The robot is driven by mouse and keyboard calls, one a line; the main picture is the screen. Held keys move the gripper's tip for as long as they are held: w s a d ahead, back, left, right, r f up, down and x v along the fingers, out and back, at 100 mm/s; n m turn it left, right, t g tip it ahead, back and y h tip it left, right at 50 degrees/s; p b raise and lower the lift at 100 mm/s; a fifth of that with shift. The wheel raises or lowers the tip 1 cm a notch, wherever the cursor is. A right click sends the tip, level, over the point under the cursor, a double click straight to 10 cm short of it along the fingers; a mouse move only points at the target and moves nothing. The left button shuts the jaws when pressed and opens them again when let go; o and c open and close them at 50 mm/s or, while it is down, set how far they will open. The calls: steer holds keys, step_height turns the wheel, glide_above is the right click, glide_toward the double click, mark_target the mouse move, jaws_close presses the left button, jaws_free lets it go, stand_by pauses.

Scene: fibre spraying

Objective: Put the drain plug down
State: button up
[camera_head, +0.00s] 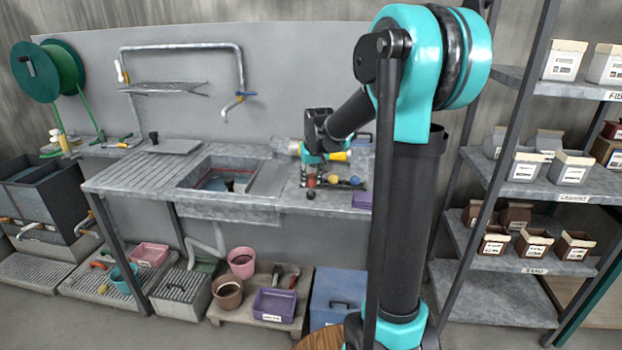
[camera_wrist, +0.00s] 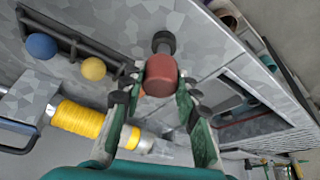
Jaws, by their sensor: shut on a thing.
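The drain plug, a red-brown cylinder (camera_wrist: 162,76) with a dark narrower end, sits between my fingertips in the wrist view. In the head view it shows small and reddish (camera_head: 311,171) below my wrist. My gripper (camera_wrist: 163,90) is shut on it, with one green-and-black finger on each side. It is over the right part of the grey counter (camera_head: 232,200), right of the sink (camera_head: 246,172). I cannot tell whether the plug's dark end touches the counter.
A dark rack (camera_wrist: 75,45) with a blue ball (camera_wrist: 41,46) and a yellow ball (camera_wrist: 93,68) lies close by. A yellow spool (camera_wrist: 78,119) is near my gripper. A purple tray (camera_head: 362,199) stands at the counter's right end. Ribbed drainboard left of the sink is clear.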

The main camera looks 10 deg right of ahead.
steer(key=shift+f, duration=0.1)
steer(key=o, duration=1.2)
steer(key=shift+c, duration=0.2)
steer(key=v, duration=1.2)
steer(key=s+d+f, duration=0.1)
steer(key=s+f, duration=1)
steer(key=s, duration=0.2)
steer(key=s+d+f, duration=0.2)
steer(key=s+f, duration=0.9)
steer(key=s, duration=0.2)
steer(key=shift+d+f+m, duration=0.2)
steer(key=shift+d+m, duration=0.1)
steer(key=shift+m, duration=0.1)
